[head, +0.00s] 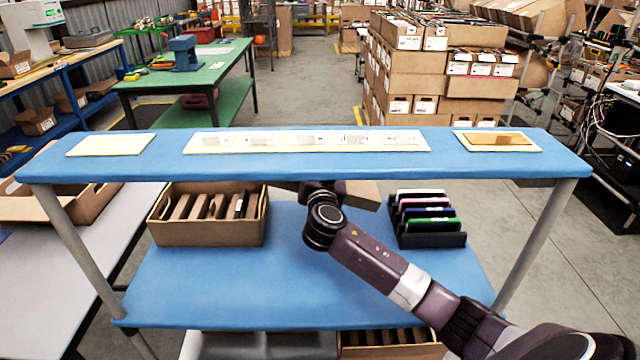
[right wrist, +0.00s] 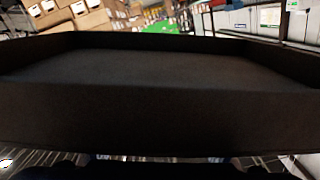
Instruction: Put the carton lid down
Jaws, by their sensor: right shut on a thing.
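The carton lid (right wrist: 160,118) fills most of the right wrist view as a dark, shallow tray shape with low walls, its hollow side facing up in that picture. In the head view a part of the brown lid (head: 360,194) shows just under the upper blue shelf, beyond my right wrist. My right gripper (head: 318,187) is shut on the lid. Its fingers are mostly hidden by the shelf edge and wrist. The open brown carton (head: 208,238) with several upright brown pieces stands to the left on the lower blue surface. My left gripper is not in view.
The upper blue shelf (head: 310,171) crosses above the work surface on grey posts. A black rack (head: 432,239) with several coloured slabs stands on the right. The lower blue table (head: 250,290) is clear in front and between them. Another carton (head: 388,352) sits below.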

